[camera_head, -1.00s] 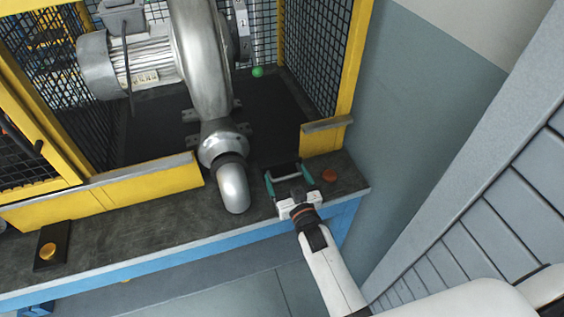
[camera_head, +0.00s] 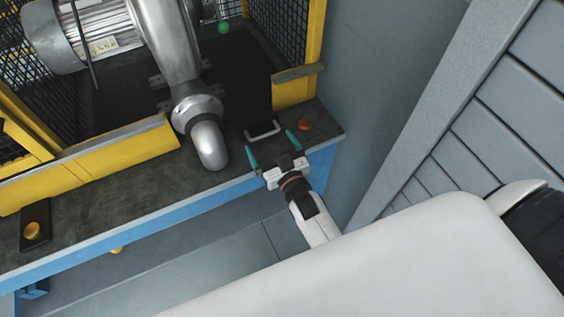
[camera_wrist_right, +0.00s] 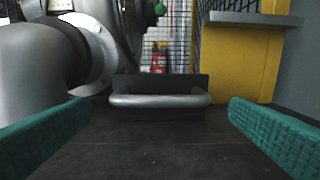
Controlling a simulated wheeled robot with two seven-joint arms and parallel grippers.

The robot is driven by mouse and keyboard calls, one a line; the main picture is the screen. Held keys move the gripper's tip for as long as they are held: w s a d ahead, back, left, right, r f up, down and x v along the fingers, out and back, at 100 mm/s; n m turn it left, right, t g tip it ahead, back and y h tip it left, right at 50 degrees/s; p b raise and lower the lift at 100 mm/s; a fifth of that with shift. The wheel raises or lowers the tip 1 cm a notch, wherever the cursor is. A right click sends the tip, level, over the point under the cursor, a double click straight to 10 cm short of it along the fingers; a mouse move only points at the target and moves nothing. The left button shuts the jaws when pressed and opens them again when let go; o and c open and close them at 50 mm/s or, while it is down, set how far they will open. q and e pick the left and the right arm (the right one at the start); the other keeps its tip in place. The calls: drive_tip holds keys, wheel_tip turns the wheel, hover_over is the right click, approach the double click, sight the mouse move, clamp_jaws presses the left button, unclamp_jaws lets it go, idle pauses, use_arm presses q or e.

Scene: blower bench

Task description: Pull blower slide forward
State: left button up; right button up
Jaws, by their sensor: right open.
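The blower slide shows as a black base with a metal bar handle (camera_head: 263,130) at its front, just right of the blower's outlet pipe (camera_head: 209,146). In the right wrist view the handle (camera_wrist_right: 160,101) is a horizontal silver bar on a dark plate. The grey blower (camera_head: 172,45) stands on the slide inside the yellow cage. My right gripper (camera_head: 272,148) is open, with its teal fingers in front of the handle, one to each side. Nothing is between the fingers, and the handle lies beyond their tips. My left gripper is not in view.
An orange button (camera_head: 305,124) sits on the bench right of the handle. Another button (camera_head: 32,231) on a black plate is at the bench's left. A yellow cage post (camera_head: 298,85) stands behind right. A green ball (camera_head: 224,28) is inside the cage.

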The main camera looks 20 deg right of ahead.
drive_tip(key=s, duration=0.8)
drive_tip(key=shift+s+d+b, duration=0.15)
drive_tip(key=shift+s+b, duration=0.1)
drive_tip(key=shift+b, duration=0.15)
drive_tip(key=s+a+f+n+g, duration=0.1)
drive_tip(key=s+f+g, duration=0.3)
drive_tip(key=f, duration=0.9)
drive_tip(key=s+a+f+g, duration=0.1)
drive_tip(key=s+f+g, duration=0.35)
drive_tip(key=f, duration=0.75)
drive_tip(key=s+d+f+g, duration=0.4)
drive_tip(key=s+f, duration=0.5)
drive_tip(key=s, duration=0.3)
drive_tip(key=s+d+f+n+g, duration=0.1)
drive_tip(key=s+d+f+g, duration=0.3)
drive_tip(key=s+f, duration=0.4)
drive_tip(key=s, duration=0.5)
drive_tip(key=shift+f+h, duration=0.3)
drive_tip(key=shift+f, duration=0.05)
drive_tip(key=shift+a+g, duration=0.1)
drive_tip(key=shift+g, duration=0.15)
drive_tip(key=shift+c, duration=0.3)
